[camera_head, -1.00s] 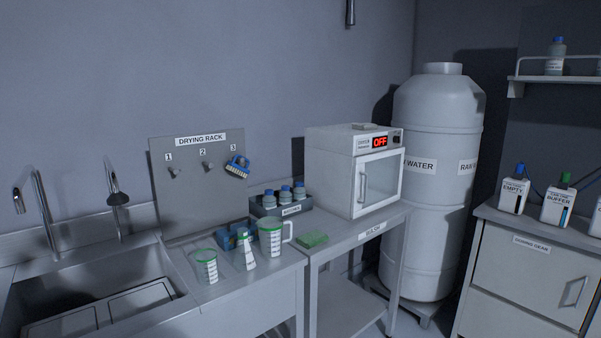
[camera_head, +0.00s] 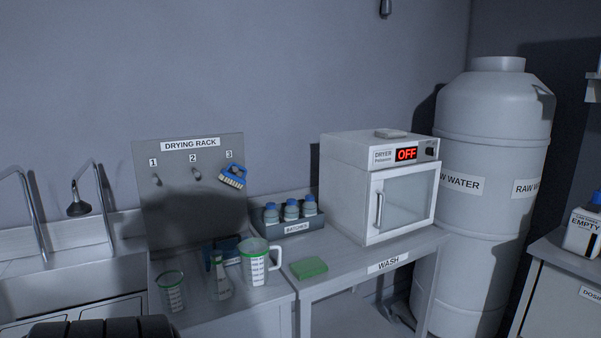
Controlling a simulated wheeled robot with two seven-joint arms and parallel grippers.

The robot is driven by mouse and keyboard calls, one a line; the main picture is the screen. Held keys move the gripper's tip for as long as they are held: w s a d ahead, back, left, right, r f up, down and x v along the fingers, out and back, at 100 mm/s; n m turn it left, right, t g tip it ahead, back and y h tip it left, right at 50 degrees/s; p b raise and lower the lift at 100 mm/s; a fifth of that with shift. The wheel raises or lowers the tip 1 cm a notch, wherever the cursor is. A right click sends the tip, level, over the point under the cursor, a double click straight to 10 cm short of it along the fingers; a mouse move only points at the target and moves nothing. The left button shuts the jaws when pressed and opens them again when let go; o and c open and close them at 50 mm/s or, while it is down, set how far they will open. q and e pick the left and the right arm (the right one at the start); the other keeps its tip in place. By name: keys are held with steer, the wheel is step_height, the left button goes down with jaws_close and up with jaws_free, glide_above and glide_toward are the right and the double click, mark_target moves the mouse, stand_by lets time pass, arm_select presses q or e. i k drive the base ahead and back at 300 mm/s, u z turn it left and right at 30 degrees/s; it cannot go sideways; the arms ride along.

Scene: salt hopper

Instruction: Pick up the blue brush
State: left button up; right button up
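The blue brush (camera_head: 233,176) hangs tilted on the grey drying rack (camera_head: 191,215), at the peg labelled 3. Its handle is blue and its pale bristles face down. Pegs 1 and 2 look empty. A dark ribbed rounded shape at the bottom left edge may be part of my own body. Neither gripper can be made out in the head view.
Below the rack stand a beaker (camera_head: 172,292), a flask (camera_head: 221,285) and a jug (camera_head: 256,264). A green sponge (camera_head: 309,267) lies right of them. A bottle tray (camera_head: 291,229) and the dryer (camera_head: 380,185), reading OFF, stand behind. A sink (camera_head: 70,283) is at left.

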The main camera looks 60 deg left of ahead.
mark_target(225, 175)
steer(key=u, duration=0.15)
steer(key=i, duration=1.85)
steer(key=u, duration=1.6)
steer(key=i, duration=0.9)
steer(key=u, duration=0.9)
